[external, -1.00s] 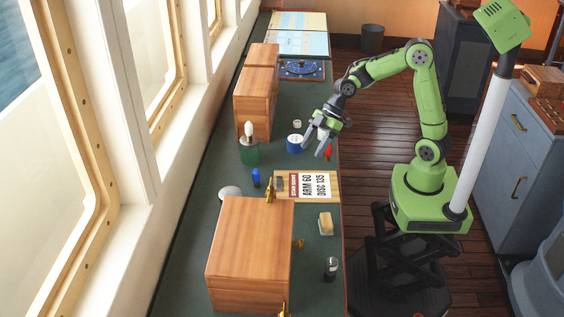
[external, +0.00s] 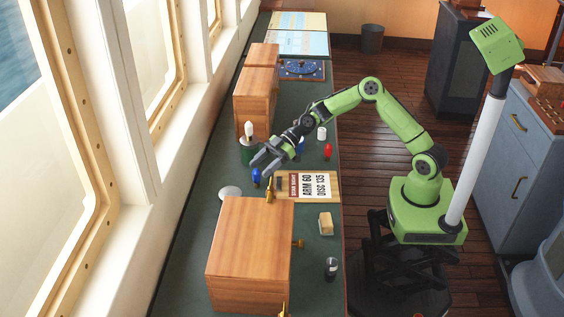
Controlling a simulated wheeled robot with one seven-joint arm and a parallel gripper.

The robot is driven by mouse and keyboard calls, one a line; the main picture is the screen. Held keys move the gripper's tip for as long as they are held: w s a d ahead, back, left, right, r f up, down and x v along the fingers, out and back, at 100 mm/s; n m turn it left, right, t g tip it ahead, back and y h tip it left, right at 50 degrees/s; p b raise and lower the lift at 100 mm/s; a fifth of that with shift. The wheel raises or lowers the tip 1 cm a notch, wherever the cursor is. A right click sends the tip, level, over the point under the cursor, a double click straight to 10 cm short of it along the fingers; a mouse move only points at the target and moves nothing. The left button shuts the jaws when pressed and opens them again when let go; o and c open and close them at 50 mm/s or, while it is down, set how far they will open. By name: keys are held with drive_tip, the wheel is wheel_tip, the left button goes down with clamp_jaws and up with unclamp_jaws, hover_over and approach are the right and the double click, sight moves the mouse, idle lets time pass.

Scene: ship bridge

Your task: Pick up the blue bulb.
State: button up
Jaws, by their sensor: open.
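The blue bulb (external: 256,175) stands on the green counter, left of the signboard and behind the near wooden box. My gripper (external: 261,168) is open, with its fingers reaching down and left to the bulb. The fingertips overlap the bulb's upper part in this view. I cannot tell whether they touch it or sit on both sides of it.
A green can with a white bulb (external: 249,130) stands just behind my gripper. A brass piece (external: 269,189) and a signboard (external: 333,186) are close on the right. A wooden box (external: 249,250) fills the near counter. A pale rounded object (external: 230,192) lies near the window.

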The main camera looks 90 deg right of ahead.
sight(256, 172)
drive_tip(key=x, duration=0.3)
drive_tip(key=shift+w+a+f, duration=0.2)
drive_tip(key=shift+s+d+r, duration=0.1)
drive_tip(key=c, duration=1)
